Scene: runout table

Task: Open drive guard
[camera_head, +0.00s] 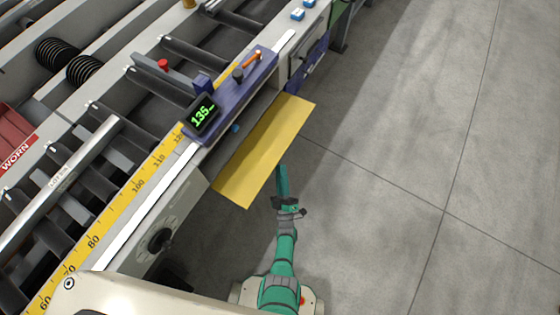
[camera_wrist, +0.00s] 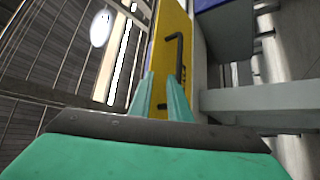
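The drive guard, a yellow panel (camera_head: 262,152), stands out from the front side of the runout table, tilted outward with a gap behind its upper edge. In the wrist view the yellow panel (camera_wrist: 165,62) carries a black bar handle (camera_wrist: 182,52). My gripper (camera_head: 281,170) is at the guard's outer right edge in the head view. In the wrist view the fingers of my gripper (camera_wrist: 160,77) are apart, with yellow panel showing between them. The handle's bar passes behind the right finger, and its lower end shows between the fingers. Contact cannot be told.
A blue carriage (camera_head: 232,97) with a display reading 135 sits on the table's rail above the guard. A grey panel with a black knob (camera_head: 160,240) is left of the guard. The grey floor (camera_head: 420,150) to the right is clear.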

